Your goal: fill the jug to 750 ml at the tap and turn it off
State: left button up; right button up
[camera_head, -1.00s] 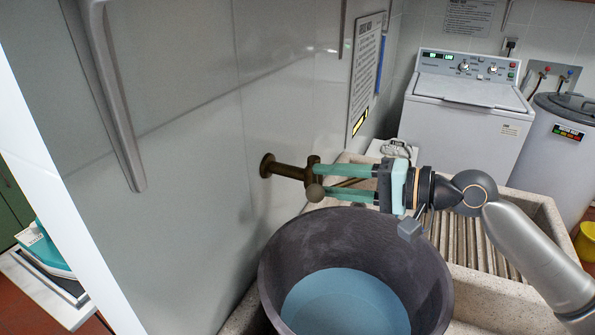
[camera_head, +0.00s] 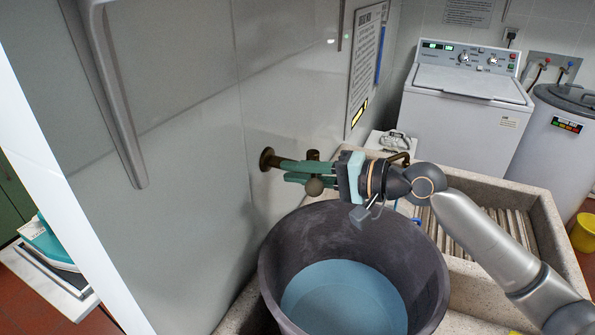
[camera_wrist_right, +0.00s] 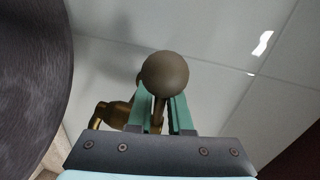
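The brass tap (camera_head: 268,160) sticks out from the tiled wall above a dark tub (camera_head: 275,255). Its round knob (camera_head: 314,187) also shows large in the wrist view (camera_wrist_right: 165,73). My right gripper (camera_head: 290,170) reaches in from the right at the tap. Its green fingers lie on either side of the knob's stem and look closed on it; the contact is partly hidden by the knob. Part of the curved spout shows behind the gripper. I see no water stream. No jug with a scale is recognisable. My left gripper is not in view.
Bluish water (camera_head: 345,298) stands in the tub. The tub sits at the stone washboard sink (camera_head: 545,215), whose ridged part lies to the right. A washing machine (camera_head: 465,110) and a grey cylinder (camera_head: 560,135) stand behind. A wall cabinet handle (camera_head: 120,110) hangs at left.

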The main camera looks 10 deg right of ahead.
grip_shut()
dwell(1.1)
